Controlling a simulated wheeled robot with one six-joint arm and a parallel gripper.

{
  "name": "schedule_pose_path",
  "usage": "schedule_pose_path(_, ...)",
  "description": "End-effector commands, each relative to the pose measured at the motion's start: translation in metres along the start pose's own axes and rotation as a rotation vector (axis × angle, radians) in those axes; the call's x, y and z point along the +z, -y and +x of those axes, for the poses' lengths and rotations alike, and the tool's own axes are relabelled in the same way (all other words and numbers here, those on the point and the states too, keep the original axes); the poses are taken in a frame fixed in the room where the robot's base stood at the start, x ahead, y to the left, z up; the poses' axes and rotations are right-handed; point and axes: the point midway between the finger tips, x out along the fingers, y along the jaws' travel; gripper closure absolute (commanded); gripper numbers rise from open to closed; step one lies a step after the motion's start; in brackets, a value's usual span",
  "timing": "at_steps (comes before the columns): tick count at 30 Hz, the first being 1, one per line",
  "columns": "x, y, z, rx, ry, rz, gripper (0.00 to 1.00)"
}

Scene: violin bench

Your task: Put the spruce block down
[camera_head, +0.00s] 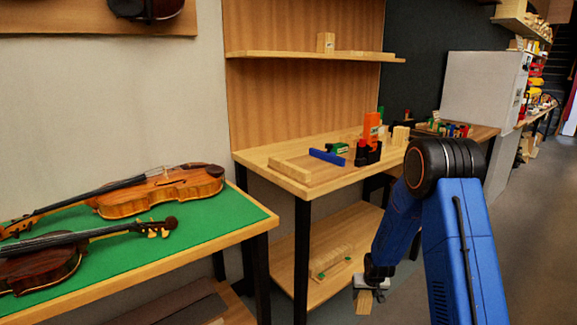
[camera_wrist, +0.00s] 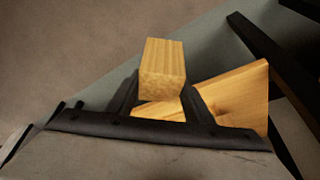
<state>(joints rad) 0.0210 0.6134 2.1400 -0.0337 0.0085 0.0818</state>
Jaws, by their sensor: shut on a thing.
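The spruce block (camera_wrist: 163,68) is a pale wooden block with straight grain. In the wrist view it sits between the two black fingers of my gripper (camera_wrist: 160,100), which is shut on it. In the head view my gripper (camera_head: 367,286) hangs low at the bottom, right of the bench's lower shelf, and the block (camera_head: 364,302) shows as a small pale piece below it. The block is in the air, clear of any surface that I can make out. The fingertips are small and partly hidden in the head view.
The wooden bench (camera_head: 262,157) holds a tray, a blue tool, an orange item and small blocks. Its lower shelf (camera_head: 300,290) carries a pale piece with green parts. A green-topped table (camera_head: 235,212) with violins stands at left. Dark bench legs cross the wrist view's right side.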

Motion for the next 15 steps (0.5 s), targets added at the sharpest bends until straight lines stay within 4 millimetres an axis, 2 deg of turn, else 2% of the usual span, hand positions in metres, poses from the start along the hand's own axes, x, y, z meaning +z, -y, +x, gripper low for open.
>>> schedule_pose_path(1, 0.021, 0.003, 0.01, -0.003, 0.005, -0.015, 0.79)
schedule_pose_path(6, 0.06, 0.008, 0.027, -0.008, -0.006, -0.053, 0.79)
schedule_pose_path(9, 0.071, 0.009, 0.03, -0.009, -0.01, -0.064, 0.79)
schedule_pose_path(15, 0.074, 0.01, 0.032, -0.01, -0.014, -0.068, 0.79)
